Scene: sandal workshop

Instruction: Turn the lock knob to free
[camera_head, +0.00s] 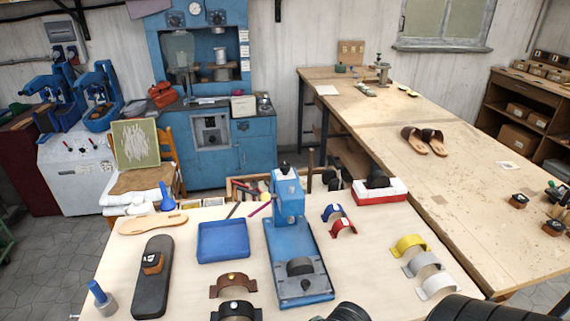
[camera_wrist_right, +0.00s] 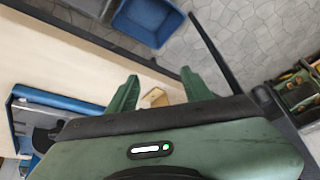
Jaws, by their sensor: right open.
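A blue press (camera_head: 289,200) stands at the middle of the near workbench, its column upright over a long blue base with a dark round block on it. A small dark knob (camera_head: 284,169) tops the column; I cannot tell whether it is the lock knob or how it is turned. Part of a blue metal frame with dark parts also shows at the left of the right wrist view (camera_wrist_right: 48,112). My right gripper (camera_wrist_right: 160,88) is open, its green fingers apart, with a small tan piece showing beyond the gap. Nothing is visibly held. My left gripper is not in view.
A blue tray (camera_head: 223,241), a black sole (camera_head: 152,280), a blue-handled tool (camera_head: 101,298) and strap pieces in red, yellow, grey and white lie around the press. A red-and-white box (camera_head: 380,192) sits behind right. Black arm parts of mine cover the bench's front right.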

